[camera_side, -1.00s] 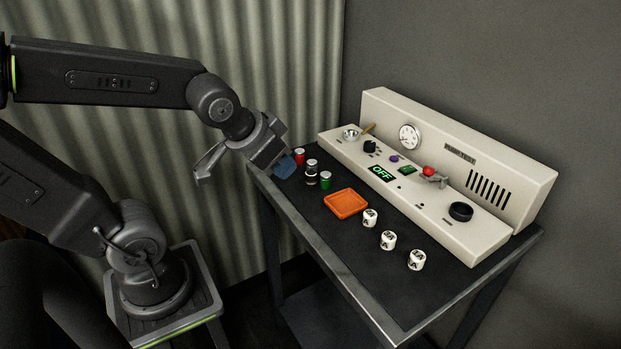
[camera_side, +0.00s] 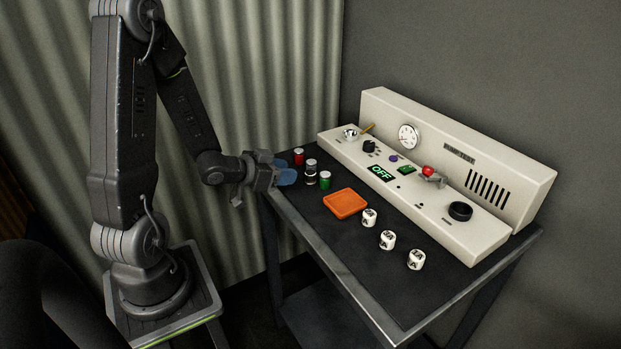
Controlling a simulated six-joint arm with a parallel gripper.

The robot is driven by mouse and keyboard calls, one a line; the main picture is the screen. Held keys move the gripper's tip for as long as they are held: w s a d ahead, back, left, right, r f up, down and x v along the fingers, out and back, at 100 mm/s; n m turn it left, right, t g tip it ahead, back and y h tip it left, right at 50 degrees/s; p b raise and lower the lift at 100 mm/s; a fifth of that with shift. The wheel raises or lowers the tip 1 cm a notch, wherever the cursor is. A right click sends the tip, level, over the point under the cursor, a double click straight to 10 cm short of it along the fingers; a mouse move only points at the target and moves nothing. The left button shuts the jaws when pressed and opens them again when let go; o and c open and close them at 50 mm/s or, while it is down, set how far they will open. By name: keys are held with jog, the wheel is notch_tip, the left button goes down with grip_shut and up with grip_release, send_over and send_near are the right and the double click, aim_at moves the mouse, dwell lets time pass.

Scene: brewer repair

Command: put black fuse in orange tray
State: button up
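The black fuse (camera_side: 311,180) stands at the left end of the table among other small capped cylinders. Dark and pale bands overlap there, so I cannot clearly separate it from its neighbour. The orange tray (camera_side: 345,204) is a shallow square tray lying flat and empty on the table, to the right of and nearer than the fuses. My gripper (camera_side: 264,174) is at the table's left corner, left of the fuses and apart from them. It is seen edge-on, so its opening is not clear. A blue thing (camera_side: 287,177) shows just beyond it, partly hidden.
A red-capped cylinder (camera_side: 299,158) and a green one (camera_side: 325,180) stand close to the black fuse. Several white labelled cylinders, one of them (camera_side: 388,240) in the middle, line the front. A beige control panel (camera_side: 440,160) runs along the back. The tray's near side is clear.

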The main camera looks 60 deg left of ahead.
jog(key=x, duration=0.6)
jog(key=shift+w+f, duration=0.15)
jog(key=shift+w, duration=0.05)
jog(key=c, duration=0.6)
jog(key=shift+c, duration=0.2)
jog(key=shift+r, duration=0.7)
jog(key=r, duration=0.3)
jog(key=shift+s+a+r, duration=0.15)
jog(key=shift+s+a, duration=0.1)
jog(key=s+a+r, duration=0.6)
jog(key=s+a, duration=0.1)
jog(key=s, duration=0.1)
jog(key=m+h, duration=0.2)
send_over(308, 173)
jog(key=s, duration=0.1)
jog(key=w+d+f+m+h, duration=0.1)
jog(key=w+d, duration=0.4)
jog(key=d, duration=0.8)
jog(key=shift+f+g+h, duration=0.4)
jog(key=shift+f+h, duration=0.1)
jog(key=shift+f, duration=0.15)
